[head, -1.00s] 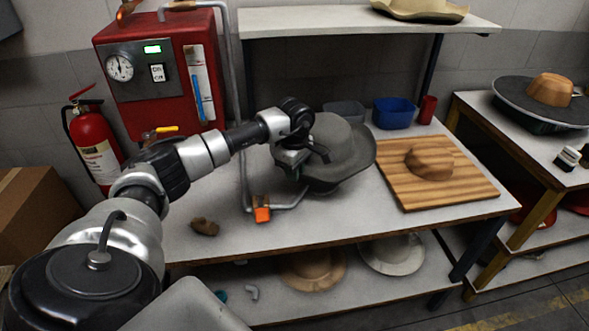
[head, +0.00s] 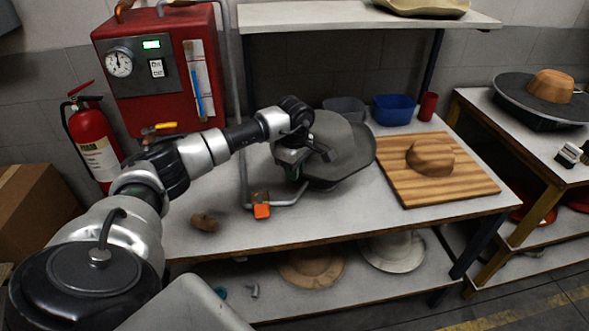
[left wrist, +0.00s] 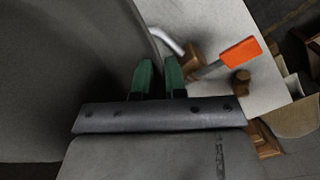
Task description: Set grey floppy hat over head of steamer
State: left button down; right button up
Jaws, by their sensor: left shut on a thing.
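The grey floppy hat (head: 345,154) is in the head view above the worktable, its crown up and its wide brim tilted. My left gripper (head: 312,158) is shut on its brim at the left side. In the left wrist view the hat (left wrist: 65,70) fills the left, beside the green fingertips (left wrist: 158,78). The steam pipe (head: 290,198) runs from a valve with an orange handle (head: 262,211) toward the space under the hat. The steamer's head is hidden, and I cannot tell whether the hat touches it. My right gripper is not in view.
A red boiler (head: 160,75) stands behind on the left. A wooden board (head: 445,190) with a hat block (head: 430,157) lies to the right. A blue bin (head: 394,110) and a grey bin (head: 344,109) stand behind. A small brown object (head: 205,222) lies at the front left.

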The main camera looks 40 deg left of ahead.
pick_arm(q)
jog(key=shift+f, duration=0.3)
jog(key=c, duration=1.1)
grip_release()
jog(key=shift+r, duration=0.1)
notch_tip(320, 180, up, 11)
jog(key=b, duration=0.2)
jog(key=shift+f, duration=0.2)
